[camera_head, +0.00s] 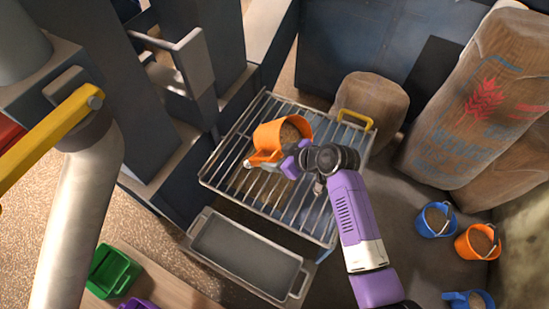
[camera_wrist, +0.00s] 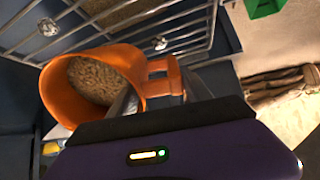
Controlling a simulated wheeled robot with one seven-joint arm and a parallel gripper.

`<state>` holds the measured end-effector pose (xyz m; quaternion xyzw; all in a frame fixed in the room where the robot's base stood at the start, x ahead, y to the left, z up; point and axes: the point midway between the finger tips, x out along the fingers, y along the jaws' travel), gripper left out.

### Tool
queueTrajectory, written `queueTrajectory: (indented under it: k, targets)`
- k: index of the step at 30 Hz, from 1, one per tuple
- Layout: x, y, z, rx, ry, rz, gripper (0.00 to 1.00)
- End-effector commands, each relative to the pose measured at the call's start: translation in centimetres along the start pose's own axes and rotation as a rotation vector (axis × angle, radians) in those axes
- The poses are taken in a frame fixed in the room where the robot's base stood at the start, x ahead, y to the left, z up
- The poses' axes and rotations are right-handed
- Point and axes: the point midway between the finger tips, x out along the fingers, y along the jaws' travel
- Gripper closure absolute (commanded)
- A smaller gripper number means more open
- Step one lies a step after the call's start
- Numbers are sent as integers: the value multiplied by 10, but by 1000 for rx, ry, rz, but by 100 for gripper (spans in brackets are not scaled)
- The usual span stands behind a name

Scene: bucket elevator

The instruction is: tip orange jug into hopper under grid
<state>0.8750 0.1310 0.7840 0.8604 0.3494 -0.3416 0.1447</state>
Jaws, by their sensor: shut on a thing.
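The orange jug (camera_head: 268,136) holds tan grain and is over the wire grid (camera_head: 222,180) in the head view. In the wrist view the orange jug (camera_wrist: 62,92) fills the left middle, its open mouth facing the camera and grain inside. My gripper (camera_head: 266,162) is shut on the jug's handle; the fingers (camera_wrist: 163,92) sit on either side of it in the wrist view. Tan material shows between the bars. The hopper's inside is mostly hidden by the grid, jug and arm.
A grey metal tray (camera_head: 247,253) lies in front of the grid. A blue bucket (camera_head: 437,222) and an orange bucket (camera_head: 477,243) with grain stand at right, near large sacks (camera_head: 478,100). A green container (camera_head: 114,270) is at lower left. Dark machine columns rise left of the grid.

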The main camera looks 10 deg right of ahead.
Motion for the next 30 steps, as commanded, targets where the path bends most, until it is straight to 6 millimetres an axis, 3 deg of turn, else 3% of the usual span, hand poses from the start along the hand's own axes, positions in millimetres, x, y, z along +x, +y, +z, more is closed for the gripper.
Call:
queueTrajectory:
  k: [30]
  targets:
    - [4, 2, 14, -1, 194, 5, 100]
